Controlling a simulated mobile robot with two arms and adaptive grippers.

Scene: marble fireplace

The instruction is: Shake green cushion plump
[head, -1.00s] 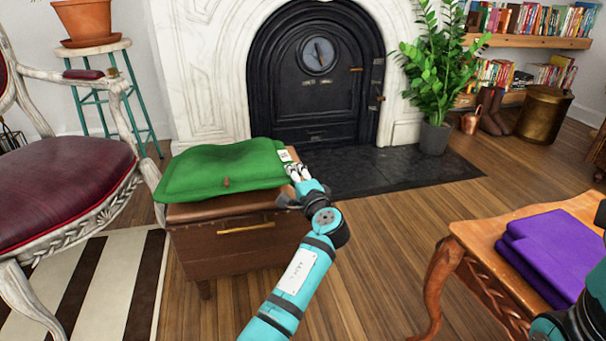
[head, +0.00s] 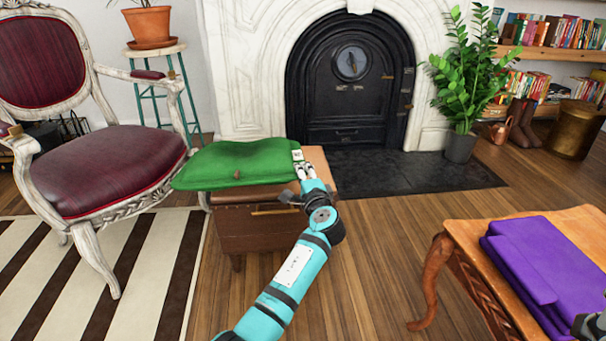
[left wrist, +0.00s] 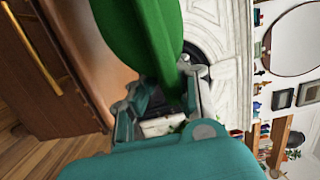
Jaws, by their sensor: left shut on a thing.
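The green cushion (head: 240,163) is over the brown leather chest (head: 262,230) in the head view, with its left end overhanging. My left gripper (head: 304,168) is shut on its right edge, by a small white tag. In the left wrist view the cushion (left wrist: 150,40) runs up from between the fingers of the left gripper (left wrist: 165,98), with the chest (left wrist: 50,75) beside it. The cushion's underside is mostly hidden, so I cannot tell how far it is clear of the lid.
A burgundy armchair (head: 100,165) stands left of the chest on a striped rug (head: 125,262). The black fireplace door (head: 348,90) is behind. A wooden table (head: 470,238) with folded purple cloth (head: 560,270) is at right. Wood floor (head: 385,230) lies clear between.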

